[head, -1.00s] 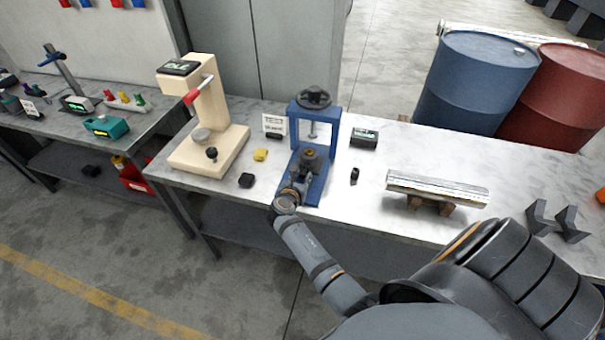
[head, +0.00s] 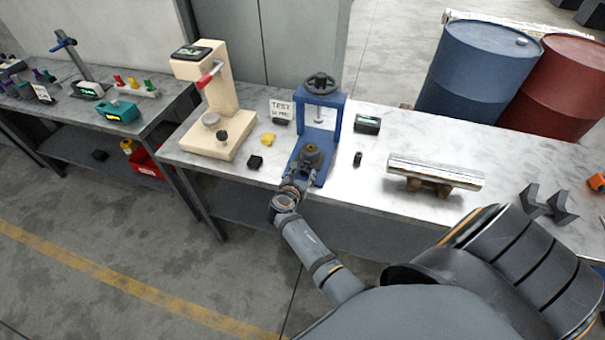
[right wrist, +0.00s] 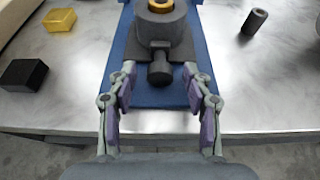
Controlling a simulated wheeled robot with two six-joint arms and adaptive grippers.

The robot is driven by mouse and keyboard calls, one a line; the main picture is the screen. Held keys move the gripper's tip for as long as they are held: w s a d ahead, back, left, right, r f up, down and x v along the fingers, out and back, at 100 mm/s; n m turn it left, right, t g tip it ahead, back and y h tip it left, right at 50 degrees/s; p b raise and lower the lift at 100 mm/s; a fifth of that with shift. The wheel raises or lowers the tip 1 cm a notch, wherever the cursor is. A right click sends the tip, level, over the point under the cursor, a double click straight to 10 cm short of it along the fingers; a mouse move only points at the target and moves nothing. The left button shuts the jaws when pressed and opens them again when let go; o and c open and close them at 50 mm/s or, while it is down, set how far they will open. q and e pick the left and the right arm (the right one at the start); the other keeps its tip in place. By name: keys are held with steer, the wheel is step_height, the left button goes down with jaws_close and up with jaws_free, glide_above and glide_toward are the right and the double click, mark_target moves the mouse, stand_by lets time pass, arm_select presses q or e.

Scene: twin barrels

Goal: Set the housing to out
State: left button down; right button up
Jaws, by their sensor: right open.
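The blue press (head: 331,135) stands on the grey bench with a dark handwheel (head: 319,84) on top. The housing (head: 310,159) is a dark grey round body with a brass-coloured ring, on the press's blue base. It sits towards the front, forward of the spindle. In the right wrist view the housing (right wrist: 160,29) has a dark knob (right wrist: 160,70) facing me. My right gripper (head: 295,185) is at the front of the base. In the right wrist view my right gripper (right wrist: 161,85) is open, one finger on each side of the knob, with gaps. My left gripper is out of view.
A yellow block (head: 268,139) and a black block (head: 255,162) lie left of the press, near a cream press (head: 215,110). A small black cylinder (head: 357,158) and a dark display box (head: 367,123) are to its right. Further right, a metal bar (head: 435,172) rests on supports.

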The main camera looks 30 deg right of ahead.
step_height(320, 180, up, 10)
stand_by(0.5)
stand_by(0.3)
